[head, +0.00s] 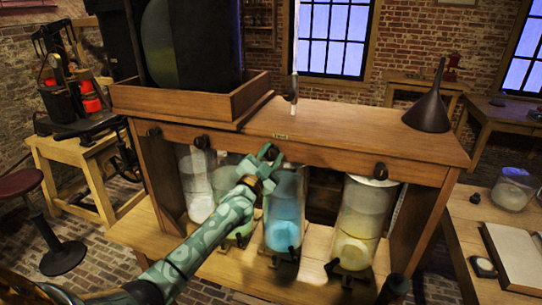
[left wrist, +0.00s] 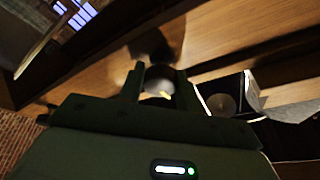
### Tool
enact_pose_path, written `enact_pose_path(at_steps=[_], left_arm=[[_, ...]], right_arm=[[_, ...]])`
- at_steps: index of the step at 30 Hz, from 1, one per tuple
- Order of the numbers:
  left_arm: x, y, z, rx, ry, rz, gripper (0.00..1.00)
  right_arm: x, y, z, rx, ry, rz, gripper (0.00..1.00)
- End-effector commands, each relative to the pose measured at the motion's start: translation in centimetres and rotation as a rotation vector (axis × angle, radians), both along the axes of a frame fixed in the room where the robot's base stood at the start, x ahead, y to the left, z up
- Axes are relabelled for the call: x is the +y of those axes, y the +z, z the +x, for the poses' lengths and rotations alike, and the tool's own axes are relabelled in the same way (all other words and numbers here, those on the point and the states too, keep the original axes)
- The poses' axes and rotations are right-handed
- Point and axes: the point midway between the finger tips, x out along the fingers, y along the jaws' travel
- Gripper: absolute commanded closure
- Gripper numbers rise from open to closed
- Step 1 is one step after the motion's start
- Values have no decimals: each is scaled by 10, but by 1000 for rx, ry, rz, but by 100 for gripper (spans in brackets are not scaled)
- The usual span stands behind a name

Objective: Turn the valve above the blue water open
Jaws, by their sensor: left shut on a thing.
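The jar of blue water (head: 285,210) stands under the front board of the wooden stand. A dark round valve knob (head: 271,153) sits on that board above the blue jar, mostly covered by my left gripper (head: 268,157). In the left wrist view the knob (left wrist: 158,78) sits between the two fingers of my left gripper (left wrist: 159,85), with a small light mark on it. The fingers are shut on it. How far the valve is turned cannot be told. My right gripper is not in view.
Other dark knobs are on the board at left (head: 201,142) and right (head: 380,171). A jar of yellowish water (head: 355,220) stands to the right and a cloudy jar (head: 197,185) to the left. A dark funnel (head: 428,108) stands on top.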

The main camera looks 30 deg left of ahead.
Motion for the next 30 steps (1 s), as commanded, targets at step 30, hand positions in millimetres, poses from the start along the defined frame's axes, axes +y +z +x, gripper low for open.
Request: enact_pose_path(at_steps=[30], left_arm=[[0,3,0,-185,0,-779,89]], right_arm=[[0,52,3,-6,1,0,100]])
